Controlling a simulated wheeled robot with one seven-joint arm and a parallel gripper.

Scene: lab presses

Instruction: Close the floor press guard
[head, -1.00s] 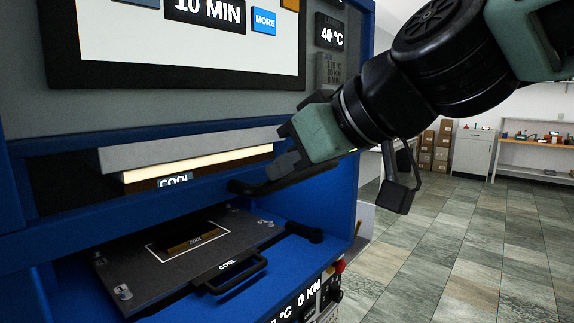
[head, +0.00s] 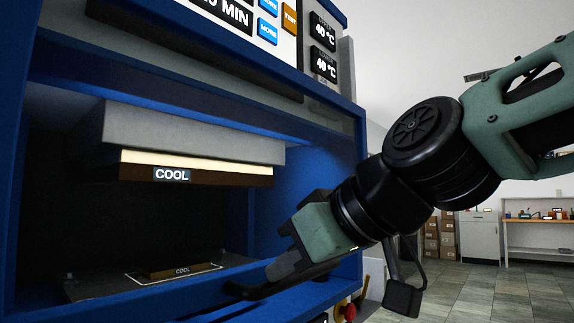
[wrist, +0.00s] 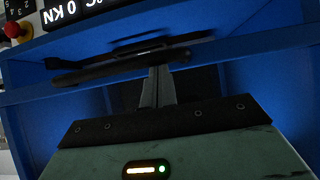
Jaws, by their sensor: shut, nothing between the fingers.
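The floor press guard (head: 170,303) is a blue frame on the front of the press, its lower rail now low, level with the lower platen. Its black bar handle (head: 237,290) sticks out from this rail and also crosses the wrist view (wrist: 110,70). My gripper (head: 272,272) is shut, with nothing between its fingers. Its fingertips are at the handle, seemingly resting on it from above; exact contact is hard to see. In the wrist view my fingers (wrist: 156,80) point at the bar. The guard's bottom edge is partly out of the head view.
Behind the guard hang the grey upper platen (head: 190,132) and the brown COOL plate (head: 220,176). The dark lower platen (head: 100,287) lies below. Tiled floor (head: 490,290) to the right is free.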

